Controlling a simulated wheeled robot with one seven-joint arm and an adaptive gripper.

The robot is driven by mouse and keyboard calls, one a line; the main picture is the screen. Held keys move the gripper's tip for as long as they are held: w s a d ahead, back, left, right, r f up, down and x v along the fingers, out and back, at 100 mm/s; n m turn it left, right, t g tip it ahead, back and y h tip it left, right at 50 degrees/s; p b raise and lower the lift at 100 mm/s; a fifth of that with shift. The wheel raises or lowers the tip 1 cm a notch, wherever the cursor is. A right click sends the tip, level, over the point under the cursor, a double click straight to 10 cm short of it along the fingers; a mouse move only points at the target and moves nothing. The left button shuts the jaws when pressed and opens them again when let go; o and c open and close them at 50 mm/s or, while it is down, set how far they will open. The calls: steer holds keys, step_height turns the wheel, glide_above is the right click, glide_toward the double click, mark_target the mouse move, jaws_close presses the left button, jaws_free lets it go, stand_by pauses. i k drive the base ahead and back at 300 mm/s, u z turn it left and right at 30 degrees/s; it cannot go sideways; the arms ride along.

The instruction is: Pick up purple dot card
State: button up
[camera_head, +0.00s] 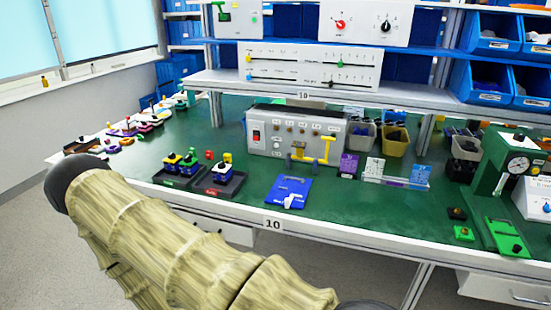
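A small purple card (348,165) stands upright on the green bench top, to the right of the grey control box. Its markings are too small to read, so I cannot tell whether it bears a dot. A white card (374,169) stands just to its right, at a clear holder (398,183). My arm crosses the lower left foreground, in front of the bench edge. My gripper is outside the picture, so its state is hidden.
The grey control box (262,151) with yellow handles stands left of the cards. A blue plate (275,196) lies in front of it. Bins (393,141) stand behind the cards. A green press (490,165) is at right. The bench (365,218) is clear before the cards.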

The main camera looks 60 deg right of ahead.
mark_target(349, 163)
steer(key=u, duration=0.9)
steer(key=k, duration=2.8)
steer(key=z, duration=1.7)
steer(key=i, duration=0.5)
steer(key=z, duration=0.1)
